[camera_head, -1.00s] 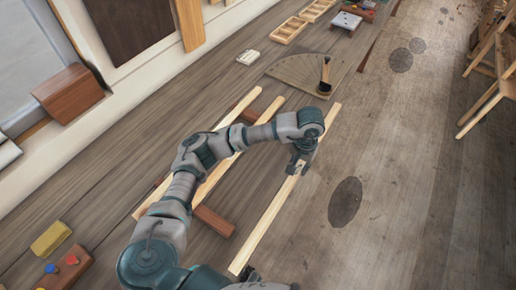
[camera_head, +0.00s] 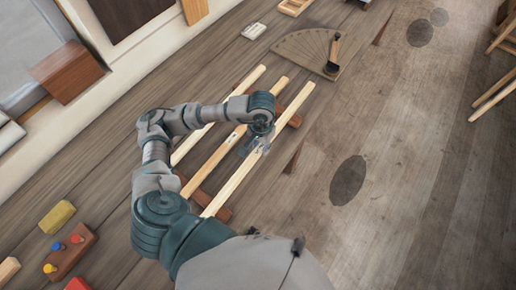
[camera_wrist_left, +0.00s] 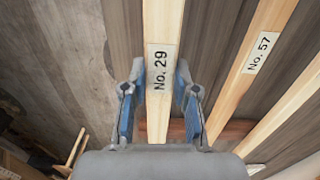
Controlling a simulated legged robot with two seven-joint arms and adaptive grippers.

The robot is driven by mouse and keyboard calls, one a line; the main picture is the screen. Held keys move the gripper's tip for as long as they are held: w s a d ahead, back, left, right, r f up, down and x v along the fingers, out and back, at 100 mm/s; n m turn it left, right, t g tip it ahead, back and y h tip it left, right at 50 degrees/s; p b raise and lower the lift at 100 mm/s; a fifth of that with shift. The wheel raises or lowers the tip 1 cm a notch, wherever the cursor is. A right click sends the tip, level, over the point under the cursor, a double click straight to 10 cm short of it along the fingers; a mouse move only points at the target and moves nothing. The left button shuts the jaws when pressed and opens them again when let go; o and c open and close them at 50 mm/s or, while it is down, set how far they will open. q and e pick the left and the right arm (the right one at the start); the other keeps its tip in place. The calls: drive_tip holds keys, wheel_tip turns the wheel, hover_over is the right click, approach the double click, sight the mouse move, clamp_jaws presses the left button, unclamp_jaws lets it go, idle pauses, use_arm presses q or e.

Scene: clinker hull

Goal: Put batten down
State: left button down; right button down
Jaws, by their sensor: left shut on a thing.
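My left gripper (camera_head: 258,142) is shut on a long pale batten (camera_head: 238,178), at about its middle. In the left wrist view the gripper (camera_wrist_left: 160,95) has one blue-padded finger on each side of this batten, whose label reads "No. 29" (camera_wrist_left: 160,68). The held batten lies over the ends of two brown bearers (camera_head: 294,120), roughly parallel to two other battens. The middle batten (camera_head: 212,163) carries a label "No. 57" in the wrist view (camera_wrist_left: 262,52). The far-left batten (camera_head: 190,145) is partly hidden by my arm. I cannot tell whether the held batten touches the bearers.
A fan-shaped board (camera_head: 300,50) with a dark-headed tool (camera_head: 333,55) lies beyond the battens. A yellow block (camera_head: 57,217) and a brown block with coloured knobs (camera_head: 70,250) are at lower left.

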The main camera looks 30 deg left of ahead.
sight(259, 152)
use_arm(q)
drive_tip(key=shift+s+d, duration=0.1)
drive_tip(key=shift+s, duration=0.15)
drive_tip(key=f, duration=0.3)
drive_tip(key=shift+d+p, duration=0.35)
drive_tip(key=shift+d, duration=0.05)
drive_tip(key=shift+f, duration=0.2)
drive_tip(key=shift+a+f, duration=0.15)
drive_tip(key=shift+a, duration=0.55)
drive_tip(key=c, duration=0.9)
unclamp_jaws()
drive_tip(key=shift+d, duration=0.5)
drive_tip(key=shift+w+d+r, duration=0.1)
drive_tip(key=shift+r, duration=0.3)
drive_tip(key=r, duration=0.7)
drive_tip(key=a+r+b, duration=0.1)
drive_tip(key=r, duration=0.2)
drive_tip(key=shift+r, duration=0.35)
drive_tip(key=shift+d+r, duration=0.2)
drive_tip(key=shift+r, duration=0.15)
drive_tip(key=shift+d, duration=0.1)
use_arm(e)
drive_tip(key=shift+d+f, duration=0.15)
drive_tip(key=shift+d, duration=0.05)
use_arm(q)
drive_tip(key=shift+a, duration=0.2)
